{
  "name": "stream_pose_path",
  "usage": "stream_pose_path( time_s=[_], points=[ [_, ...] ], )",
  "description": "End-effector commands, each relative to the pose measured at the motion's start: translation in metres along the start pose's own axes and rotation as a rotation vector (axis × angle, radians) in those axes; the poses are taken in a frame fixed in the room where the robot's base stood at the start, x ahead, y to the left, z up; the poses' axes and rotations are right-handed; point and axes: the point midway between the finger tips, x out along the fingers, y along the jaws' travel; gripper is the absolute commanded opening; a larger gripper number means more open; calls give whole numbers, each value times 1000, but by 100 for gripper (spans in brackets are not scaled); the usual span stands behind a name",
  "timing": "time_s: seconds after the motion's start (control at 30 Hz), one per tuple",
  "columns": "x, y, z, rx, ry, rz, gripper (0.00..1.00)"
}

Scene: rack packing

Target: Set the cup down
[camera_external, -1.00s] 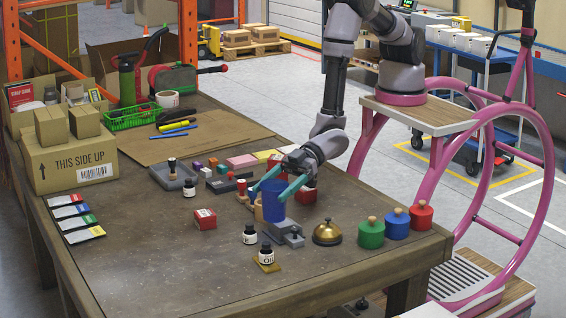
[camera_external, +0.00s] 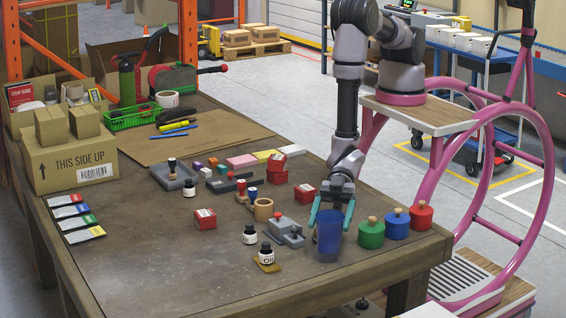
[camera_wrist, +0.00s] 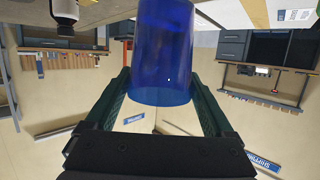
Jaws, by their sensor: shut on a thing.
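A blue, see-through cup (camera_external: 328,239) is between the teal fingers of my gripper (camera_external: 330,222) near the right front of the table. The wrist view shows the cup (camera_wrist: 163,45) with one dark green finger on each side of it. My gripper is shut on the cup and points down. The cup looks upright in the external view. I cannot tell whether its base touches anything. The brass bell is hidden behind or under the cup in the external view.
Green (camera_external: 371,236), blue (camera_external: 396,225) and red (camera_external: 421,217) knobbed weights stand just right of the cup. A grey block (camera_external: 284,227) and dark bottles (camera_external: 267,252) are to its left. The front of the wooden table (camera_external: 180,275) is clear.

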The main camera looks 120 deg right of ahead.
Motion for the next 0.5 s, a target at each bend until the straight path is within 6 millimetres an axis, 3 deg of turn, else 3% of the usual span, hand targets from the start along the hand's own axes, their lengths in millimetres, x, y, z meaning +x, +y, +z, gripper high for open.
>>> stream_pose_path(
  time_s=[0.17, 0.5],
  points=[
    [8, 0, 27, -1, -2, 0, 34],
    [9, 1, 30, 0, 0, 1, 34]
  ],
)
